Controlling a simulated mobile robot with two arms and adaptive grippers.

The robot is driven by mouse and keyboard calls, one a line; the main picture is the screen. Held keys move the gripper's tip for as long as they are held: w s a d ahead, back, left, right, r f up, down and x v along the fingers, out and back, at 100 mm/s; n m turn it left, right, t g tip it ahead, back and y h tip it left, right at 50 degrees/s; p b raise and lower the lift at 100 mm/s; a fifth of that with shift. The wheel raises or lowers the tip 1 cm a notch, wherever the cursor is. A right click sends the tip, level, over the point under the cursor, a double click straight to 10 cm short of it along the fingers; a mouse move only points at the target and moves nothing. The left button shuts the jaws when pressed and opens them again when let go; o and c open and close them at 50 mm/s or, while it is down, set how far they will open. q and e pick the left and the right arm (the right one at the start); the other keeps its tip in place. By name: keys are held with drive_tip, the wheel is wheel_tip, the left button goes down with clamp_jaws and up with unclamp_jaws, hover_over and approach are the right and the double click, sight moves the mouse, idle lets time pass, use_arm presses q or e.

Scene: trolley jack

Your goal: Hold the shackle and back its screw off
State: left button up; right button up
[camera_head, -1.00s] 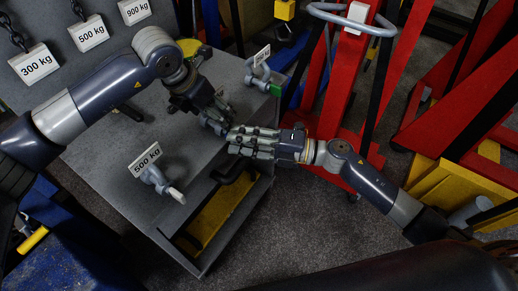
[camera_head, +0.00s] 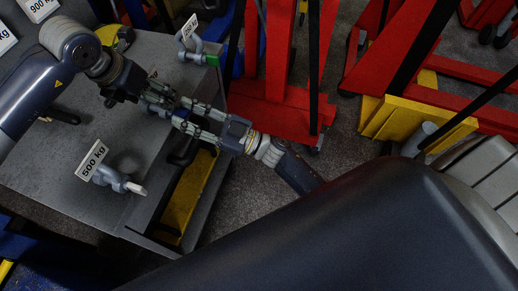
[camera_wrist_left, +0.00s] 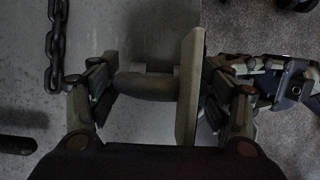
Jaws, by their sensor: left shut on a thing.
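My left gripper (camera_head: 150,92) is over the trolley top near its right edge. In the left wrist view its fingers (camera_wrist_left: 160,88) stand either side of a grey shackle (camera_wrist_left: 145,86) and a flat pale plate (camera_wrist_left: 189,85), shut on them. In the head view this shackle is mostly hidden by the fingers. My right gripper (camera_head: 178,112) comes in from the right, its fingertips close to the left gripper's. It also shows at the right of the left wrist view (camera_wrist_left: 275,80). Its fingers look parallel; whether they grip the screw is hidden.
Another shackle (camera_head: 118,180) with a 500 kg tag (camera_head: 92,160) lies on the trolley top (camera_head: 50,170). A green-ended shackle (camera_head: 192,55) is at the far corner. A red jack frame (camera_head: 275,100) stands right of the trolley. A chain (camera_wrist_left: 55,45) hangs or lies at left.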

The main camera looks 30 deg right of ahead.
use_arm(q)
drive_tip(key=shift+s+f, duration=0.25)
drive_tip(key=shift+f, duration=0.2)
drive_tip(key=shift+a, duration=0.1)
use_arm(e)
drive_tip(key=s+d+f+m+t+h, duration=0.1)
drive_tip(key=s+d+f+m, duration=0.2)
drive_tip(key=s+d+f, duration=0.35)
drive_tip(key=d+f+m+h, duration=0.2)
drive_tip(key=f+h, duration=0.1)
drive_tip(key=f, duration=0.5)
drive_tip(key=d+f+m+h, duration=0.2)
drive_tip(key=d+f+h, duration=0.1)
drive_tip(key=f, duration=0.4)
drive_tip(key=s+d+f+m+g+h, duration=0.1)
drive_tip(key=d+f+m+h, duration=0.1)
drive_tip(key=f+h, duration=0.3)
wheel_tip(320, 180, down, 4)
drive_tip(key=shift+d+r+m, duration=0.2)
drive_tip(key=shift+d+m, duration=0.1)
drive_tip(key=shift+d, duration=0.35)
drive_tip(key=shift+s, duration=0.1)
use_arm(q)
drive_tip(key=o, duration=1.8)
drive_tip(key=shift+w, duration=0.25)
drive_tip(key=shift+r, duration=0.1)
